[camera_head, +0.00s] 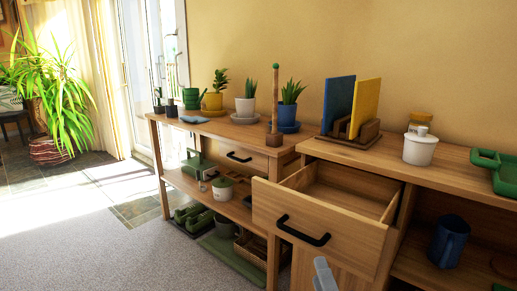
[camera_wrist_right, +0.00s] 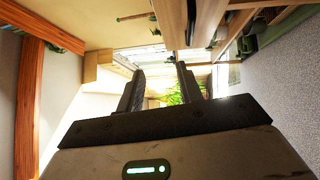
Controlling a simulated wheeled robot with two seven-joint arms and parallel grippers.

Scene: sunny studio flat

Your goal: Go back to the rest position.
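My right gripper (camera_head: 324,274) shows only as a small pale grey part at the bottom edge of the head view, in front of the cabinet below the open drawer. In the right wrist view, the fingers of my right gripper (camera_wrist_right: 161,82) stand apart with nothing between them. My left gripper is in neither view. The wooden drawer (camera_head: 318,229) with a black handle is pulled out from the right-hand cabinet. The part of its inside that shows is empty.
A plant table (camera_head: 222,129) with potted plants stands left of the cabinet. A blue mug (camera_head: 447,242) stands below. Carpet (camera_head: 110,245) at left is clear.

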